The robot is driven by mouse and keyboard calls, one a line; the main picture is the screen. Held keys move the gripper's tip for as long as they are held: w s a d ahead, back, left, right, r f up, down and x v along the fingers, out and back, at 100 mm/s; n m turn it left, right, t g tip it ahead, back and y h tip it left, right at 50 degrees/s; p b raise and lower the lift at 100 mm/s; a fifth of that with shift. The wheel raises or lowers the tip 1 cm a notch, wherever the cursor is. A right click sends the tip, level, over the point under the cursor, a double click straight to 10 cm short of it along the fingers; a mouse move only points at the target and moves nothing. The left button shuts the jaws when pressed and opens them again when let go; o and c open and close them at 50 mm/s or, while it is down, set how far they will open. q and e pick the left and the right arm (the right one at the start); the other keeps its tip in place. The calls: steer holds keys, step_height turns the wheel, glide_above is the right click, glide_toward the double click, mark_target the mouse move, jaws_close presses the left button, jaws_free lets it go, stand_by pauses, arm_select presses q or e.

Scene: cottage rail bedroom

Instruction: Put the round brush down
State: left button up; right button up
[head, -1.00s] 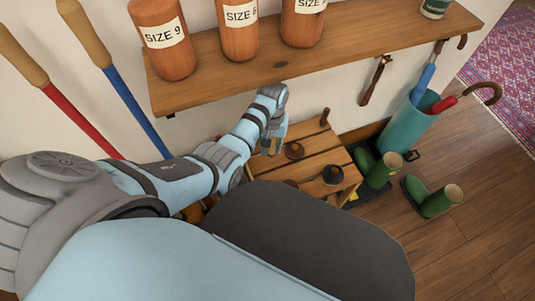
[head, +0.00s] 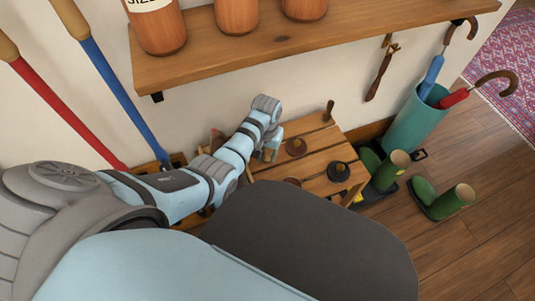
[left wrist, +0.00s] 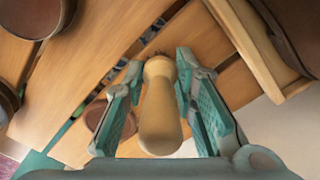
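A pale wooden handle (left wrist: 160,115), which I take to be the round brush's, lies between the fingers of my left gripper (left wrist: 160,85) in the left wrist view. The fingers stand apart, with narrow gaps visible on both sides of the handle. The handle's far end is over the slatted wooden bench (left wrist: 75,85); I cannot tell whether it touches the slats. In the head view my left gripper (head: 270,153) is at the left end of the bench (head: 312,140), and the brush is hardly visible there. My right gripper is out of view.
A wooden shelf (head: 290,50) with brown canisters overhangs behind. Green boots (head: 445,200) and a teal umbrella stand (head: 412,122) are at right. Red and blue poles lean at left.

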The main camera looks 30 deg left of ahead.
arm_select(q)
steer(key=o, duration=0.4)
steer(key=shift+r, duration=0.1)
step_height(320, 180, up, 3)
steer(key=shift+r+p, duration=0.15)
steer(key=shift+p, duration=1.05)
step_height(320, 180, up, 8)
steer(key=p, duration=0.4)
steer(key=shift+r+p, duration=0.1)
steer(key=shift+p, duration=0.2)
steer(key=shift+r, duration=0.35)
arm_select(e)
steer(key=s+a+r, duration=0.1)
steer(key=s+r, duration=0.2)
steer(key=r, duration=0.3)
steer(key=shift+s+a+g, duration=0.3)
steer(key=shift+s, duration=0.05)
arm_select(q)
steer(key=shift+d+f, duration=0.1)
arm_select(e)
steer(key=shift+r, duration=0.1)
